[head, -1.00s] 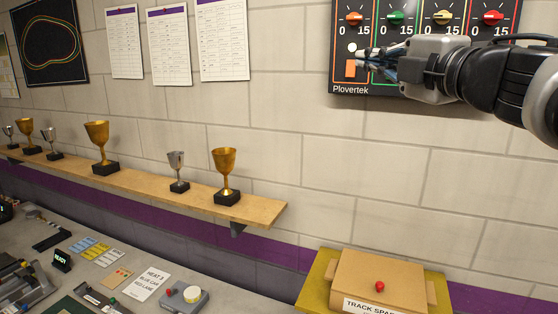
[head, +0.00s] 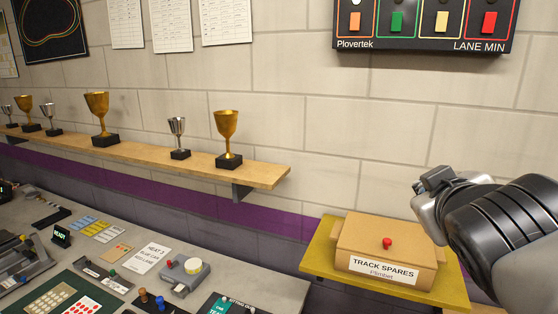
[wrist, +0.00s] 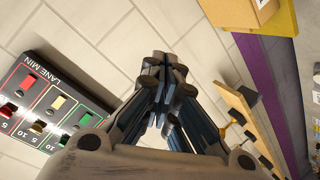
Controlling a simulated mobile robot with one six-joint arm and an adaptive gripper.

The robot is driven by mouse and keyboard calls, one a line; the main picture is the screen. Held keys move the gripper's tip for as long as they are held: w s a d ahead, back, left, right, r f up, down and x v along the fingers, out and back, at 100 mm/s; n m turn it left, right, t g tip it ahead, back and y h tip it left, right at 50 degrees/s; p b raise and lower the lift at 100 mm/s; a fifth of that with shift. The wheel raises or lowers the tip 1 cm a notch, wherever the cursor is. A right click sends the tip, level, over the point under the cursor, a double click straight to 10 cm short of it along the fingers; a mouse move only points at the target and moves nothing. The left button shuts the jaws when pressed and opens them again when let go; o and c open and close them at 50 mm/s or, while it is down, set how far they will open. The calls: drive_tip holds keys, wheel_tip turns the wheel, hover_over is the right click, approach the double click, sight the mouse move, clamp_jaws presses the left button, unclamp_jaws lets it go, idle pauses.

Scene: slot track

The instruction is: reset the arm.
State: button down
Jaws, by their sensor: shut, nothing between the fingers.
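My gripper (wrist: 160,85) is shut and empty in the wrist view, its fingers together in front of the pale block wall. In the head view my arm comes in from the right edge, and the gripper housing (head: 435,195) hangs in front of the wall. It is beside and above the right end of the tan TRACK SPARES box (head: 385,252), apart from the control panel. The fingertips are mostly hidden by the housing in the head view. The Plovertek control panel (head: 425,25) is on the wall above; it also shows at the left in the wrist view (wrist: 50,105).
The box has a red knob (head: 387,242) and sits on a yellow shelf (head: 318,258). A wooden shelf (head: 262,175) with several trophies runs along the left wall. The bench (head: 215,250) below holds cards, switches and small devices. The wall between panel and box is clear.

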drive_tip(key=s+a+f+m+g+y+b, duration=0.1)
drive_tip(key=s+a+f+g+b, duration=0.1)
drive_tip(key=s+f, duration=0.4)
drive_tip(key=s+a+f+m+g+y+b, duration=0.1)
drive_tip(key=s+a+f+g, duration=0.3)
drive_tip(key=f, duration=0.9)
drive_tip(key=s+a+f+m+g+y+b, duration=0.1)
drive_tip(key=s+a+f, duration=0.3)
drive_tip(key=s+f, duration=0.5)
drive_tip(key=shift+s+f+m+g+y+b, duration=0.3)
drive_tip(key=shift+s+f+g+y+b, duration=0.1)
drive_tip(key=shift+f+g+y+b, duration=0.4)
drive_tip(key=shift+r, duration=0.15)
